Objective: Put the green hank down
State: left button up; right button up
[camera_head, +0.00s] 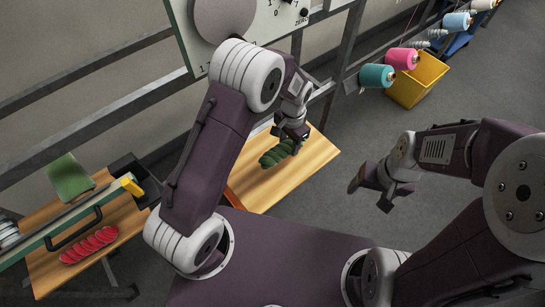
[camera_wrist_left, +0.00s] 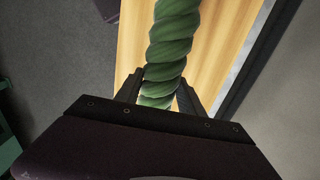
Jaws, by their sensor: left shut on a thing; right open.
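The green hank (camera_head: 277,153) is a thick twisted roll of yarn. My left gripper (camera_head: 291,136) is shut on it, over the wooden board (camera_head: 262,193) in the head view. In the left wrist view the hank (camera_wrist_left: 172,45) runs up from between the two dark fingers of the left gripper (camera_wrist_left: 160,90), with the wooden surface (camera_wrist_left: 222,45) behind it. I cannot tell whether the hank touches the wood. My right gripper (camera_head: 385,200) is open and empty, over the grey floor to the right.
Metal rails run behind.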

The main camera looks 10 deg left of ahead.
aim_at(268, 154)
pick_arm(q)
jog(key=s+a+f, duration=0.1)
jog(key=a, duration=0.1)
jog(key=a+f, duration=0.1)
jog(key=a, duration=0.1)
jog(key=s+a+f, duration=0.1)
jog(key=a, duration=0.1)
jog(key=shift+s+f+p, duration=0.3)
jog(key=shift+s, duration=0.05)
jog(key=shift+s+a+f, duration=0.15)
jog(key=shift+a+f, duration=0.1)
jog(key=shift+f, duration=2.05)
jog(key=shift+f, duration=0.2)
jog(key=o, duration=1.4)
jog(key=shift+r, duration=0.1)
